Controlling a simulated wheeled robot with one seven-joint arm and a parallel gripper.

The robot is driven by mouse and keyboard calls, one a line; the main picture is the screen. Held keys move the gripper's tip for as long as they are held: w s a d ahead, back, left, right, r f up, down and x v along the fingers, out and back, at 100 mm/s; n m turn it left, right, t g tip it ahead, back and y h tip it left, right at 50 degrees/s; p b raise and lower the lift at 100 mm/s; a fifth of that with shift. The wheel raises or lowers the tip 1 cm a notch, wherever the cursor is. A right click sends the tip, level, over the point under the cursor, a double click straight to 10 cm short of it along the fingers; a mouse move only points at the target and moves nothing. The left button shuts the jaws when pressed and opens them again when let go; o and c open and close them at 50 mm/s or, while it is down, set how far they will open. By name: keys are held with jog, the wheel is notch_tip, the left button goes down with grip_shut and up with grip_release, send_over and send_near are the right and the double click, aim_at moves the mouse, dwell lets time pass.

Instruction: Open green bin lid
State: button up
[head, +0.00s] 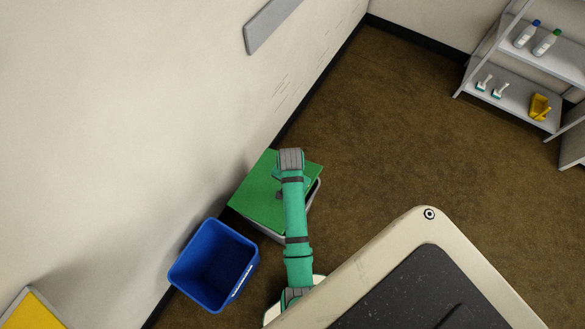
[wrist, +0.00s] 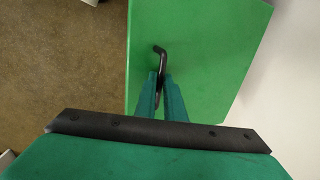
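The green bin lid (head: 258,192) lies over a grey bin (head: 270,234) against the wall in the head view. The bin's pale rim shows past the lid at the right and front, with a dark gap there, so the lid looks tilted or slightly raised; how far is hard to tell. In the wrist view the green lid (wrist: 210,50) fills the upper middle, with a bent black handle (wrist: 160,50). My gripper (wrist: 161,78) has its two fingers close together on either side of the handle, seemingly gripping it. In the head view my arm hides the handle and fingertips.
An open blue bin (head: 212,265) stands close beside the green-lidded one, to the front left. The wall (head: 150,100) runs along the left. A shelf (head: 520,95) with bottles stands at the far right. The brown floor (head: 400,120) between is clear.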

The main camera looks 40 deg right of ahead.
jog(key=shift+w+a+r, duration=0.2)
jog(key=shift+w+r, duration=0.3)
jog(key=shift+r, duration=0.3)
jog(key=shift+w+a+r, duration=0.2)
jog(key=shift+w+r, duration=0.25)
jog(key=shift+r, duration=0.35)
jog(key=w+a+r, duration=0.3)
jog(key=w+r, duration=0.2)
jog(key=w, duration=0.4)
jog(key=w+a+r, duration=0.4)
jog(key=w, duration=0.4)
jog(key=shift+w+a+r, duration=0.15)
jog(key=shift+w+r, duration=0.2)
jog(key=shift+r, duration=0.05)
dwell(1.1)
jog(key=shift+w, duration=0.1)
jog(key=shift+w+a, duration=0.3)
jog(key=shift+w, duration=0.35)
jog(key=shift+w+a, duration=0.3)
jog(key=shift+w, duration=0.35)
jog(key=o, duration=0.6)
jog(key=shift+c, duration=0.2)
